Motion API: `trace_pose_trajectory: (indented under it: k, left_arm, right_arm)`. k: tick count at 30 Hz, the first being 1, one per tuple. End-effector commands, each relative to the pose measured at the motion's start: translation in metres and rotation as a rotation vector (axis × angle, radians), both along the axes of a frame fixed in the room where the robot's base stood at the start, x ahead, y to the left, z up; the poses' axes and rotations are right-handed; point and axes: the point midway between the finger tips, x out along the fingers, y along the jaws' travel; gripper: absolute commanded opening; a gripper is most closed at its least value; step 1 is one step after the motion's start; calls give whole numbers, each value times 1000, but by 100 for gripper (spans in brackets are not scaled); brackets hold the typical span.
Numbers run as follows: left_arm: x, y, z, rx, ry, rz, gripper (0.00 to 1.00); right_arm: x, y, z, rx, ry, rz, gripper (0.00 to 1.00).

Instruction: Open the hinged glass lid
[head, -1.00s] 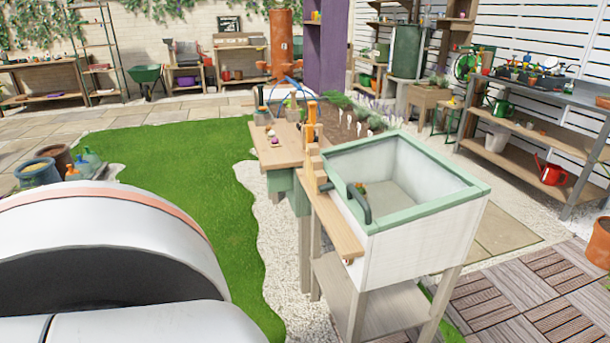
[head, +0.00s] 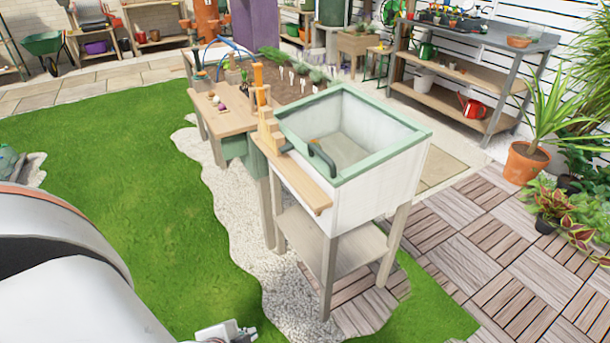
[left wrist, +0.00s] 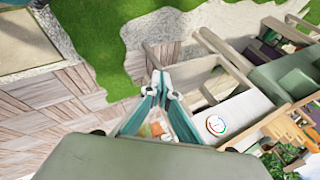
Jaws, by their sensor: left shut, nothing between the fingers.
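The white planter box has a pale green rim frame (head: 400,150), and its inside shows from above. I cannot tell the glass lid's pane from the box's opening, but the frame lies level on the box. A dark green curved handle (head: 322,160) stands at its front-left edge. My left gripper (head: 226,332) shows only in part at the bottom edge of the head view, low and well apart from the box. In the left wrist view its teal fingers (left wrist: 160,78) are together with nothing between them. My right gripper is not in view.
The box stands on a wooden stand with a lower shelf (head: 330,245). A wooden potting bench (head: 222,115) with small items adjoins it on the left. A metal-topped shelf unit (head: 480,70) and a potted plant (head: 525,160) are behind and right. Grass (head: 110,165) is open at left.

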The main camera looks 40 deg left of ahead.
Motion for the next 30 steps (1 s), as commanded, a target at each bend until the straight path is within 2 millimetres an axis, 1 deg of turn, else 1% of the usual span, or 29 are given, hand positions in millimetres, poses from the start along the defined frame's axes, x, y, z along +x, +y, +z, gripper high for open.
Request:
trace_pose_trajectory:
  k: [1,8,9,12,17,21,23,26,29,30]
  left_arm:
    - [-3,9,10,34,15,8,0]
    - [-28,50,36,187,131,45,0]
    - [-24,43,22,124,125,64,0]
    - [-15,31,3,-3,114,118,0]
    - [1,9,-21,-231,101,230,0]
    - [21,-11,-38,-491,100,378,0]
    - [33,-20,-43,-627,105,463,0]
    - [58,-33,-44,-878,121,627,0]
    - [86,-42,-34,-1140,149,804,0]
    - [98,-43,-28,-1244,162,876,0]
  right_arm:
    - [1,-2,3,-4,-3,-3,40]
    - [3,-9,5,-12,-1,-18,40]
    - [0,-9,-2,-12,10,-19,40]
    - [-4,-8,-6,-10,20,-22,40]
    - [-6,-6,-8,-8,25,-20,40]
    - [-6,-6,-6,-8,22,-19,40]
    - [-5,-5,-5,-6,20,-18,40]
    - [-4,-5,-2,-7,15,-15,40]
    - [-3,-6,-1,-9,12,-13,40]
    - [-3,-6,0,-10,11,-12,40]
